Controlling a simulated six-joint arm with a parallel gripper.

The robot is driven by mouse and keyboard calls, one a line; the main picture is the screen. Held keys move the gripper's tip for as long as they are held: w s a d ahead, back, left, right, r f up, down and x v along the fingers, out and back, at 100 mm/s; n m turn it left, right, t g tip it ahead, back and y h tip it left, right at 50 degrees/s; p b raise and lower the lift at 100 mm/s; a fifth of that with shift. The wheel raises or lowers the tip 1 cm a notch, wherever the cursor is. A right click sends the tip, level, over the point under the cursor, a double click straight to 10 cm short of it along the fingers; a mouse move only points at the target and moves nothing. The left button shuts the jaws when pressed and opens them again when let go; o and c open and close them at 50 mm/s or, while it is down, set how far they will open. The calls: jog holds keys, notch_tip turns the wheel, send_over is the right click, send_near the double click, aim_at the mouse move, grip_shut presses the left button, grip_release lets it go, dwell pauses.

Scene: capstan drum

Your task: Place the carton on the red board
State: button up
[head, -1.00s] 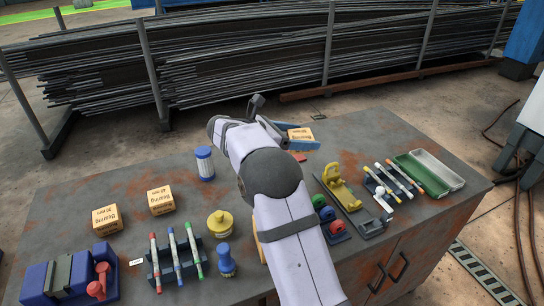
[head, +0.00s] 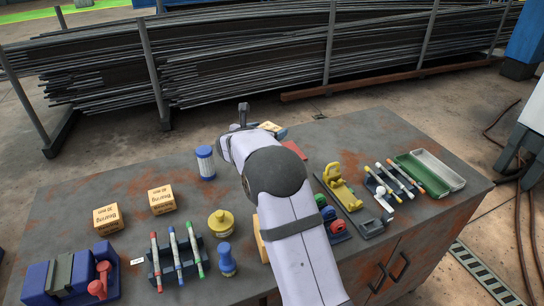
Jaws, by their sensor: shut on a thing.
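A small tan carton (head: 269,126) shows only in part behind my arm, near the far edge of the table. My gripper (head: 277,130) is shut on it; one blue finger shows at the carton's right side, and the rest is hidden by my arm. The red board (head: 295,150) lies on the table to the right of and nearer than the carton, partly covered by my arm. The carton appears apart from the board; its height above the table is unclear.
Two more bearing cartons (head: 161,200) (head: 107,219) stand at the left. A blue-and-white cylinder (head: 205,163) stands left of my arm. A yellow pot (head: 221,223), marker racks, a yellow clamp (head: 340,183) and a green-and-white tray (head: 430,171) are around. The far right tabletop is clear.

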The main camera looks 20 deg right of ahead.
jog(key=shift+f, duration=4.75)
jog(key=shift+f, duration=0.2)
jog(key=o, duration=1.3)
jog(key=shift+r, duration=0.25)
jog(key=shift+s+a, duration=0.25)
jog(key=b+v, duration=0.1)
jog(key=v, duration=1)
jog(key=shift+s+a, duration=0.15)
